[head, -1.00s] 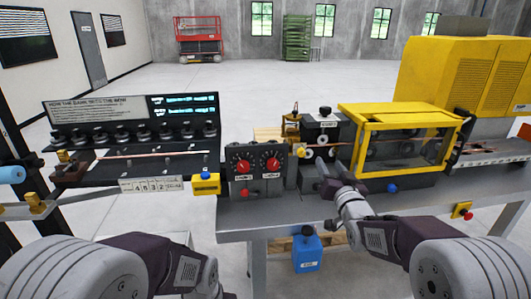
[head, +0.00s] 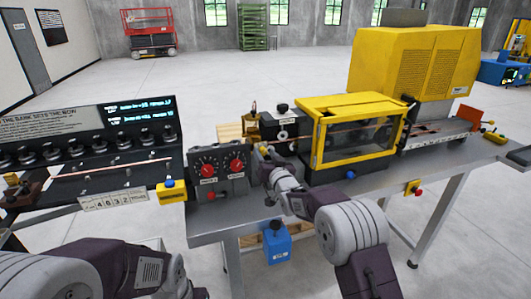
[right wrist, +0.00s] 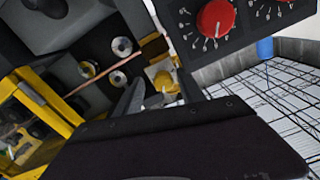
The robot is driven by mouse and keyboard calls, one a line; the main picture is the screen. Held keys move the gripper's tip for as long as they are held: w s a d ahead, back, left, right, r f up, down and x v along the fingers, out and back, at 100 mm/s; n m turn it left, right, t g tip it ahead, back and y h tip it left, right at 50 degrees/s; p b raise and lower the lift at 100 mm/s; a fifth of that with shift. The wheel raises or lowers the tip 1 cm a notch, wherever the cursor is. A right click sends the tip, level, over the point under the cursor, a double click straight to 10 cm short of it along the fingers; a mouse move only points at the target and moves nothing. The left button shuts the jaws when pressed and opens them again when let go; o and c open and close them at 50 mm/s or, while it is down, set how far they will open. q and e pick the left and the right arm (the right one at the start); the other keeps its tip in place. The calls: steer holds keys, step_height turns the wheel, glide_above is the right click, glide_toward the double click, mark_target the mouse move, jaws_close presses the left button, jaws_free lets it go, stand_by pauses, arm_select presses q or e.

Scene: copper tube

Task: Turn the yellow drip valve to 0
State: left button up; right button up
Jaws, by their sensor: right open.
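The yellow drip valve (right wrist: 163,78) shows in the right wrist view as a yellow knob on the dark machine face, beside the copper tube (right wrist: 92,76). My right gripper (right wrist: 160,92) is open, with one finger on each side of the knob; I cannot tell whether they touch it. In the head view my right gripper (head: 268,160) is at the front of the machine and the yellow knob (head: 264,150) is partly hidden by it. The valve's scale and pointer cannot be read. My left gripper is out of view.
A dark box with two red dials (head: 218,172) stands just left of my right gripper. A yellow-framed guard box (head: 350,140) stands to its right. A blue container (head: 277,245) is below the bench. The bench front (head: 330,205) is partly free.

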steer(key=shift+s+a, duration=0.1)
steer(key=shift+a, duration=0.25)
steer(key=shift+c, duration=1.3)
jaws_close()
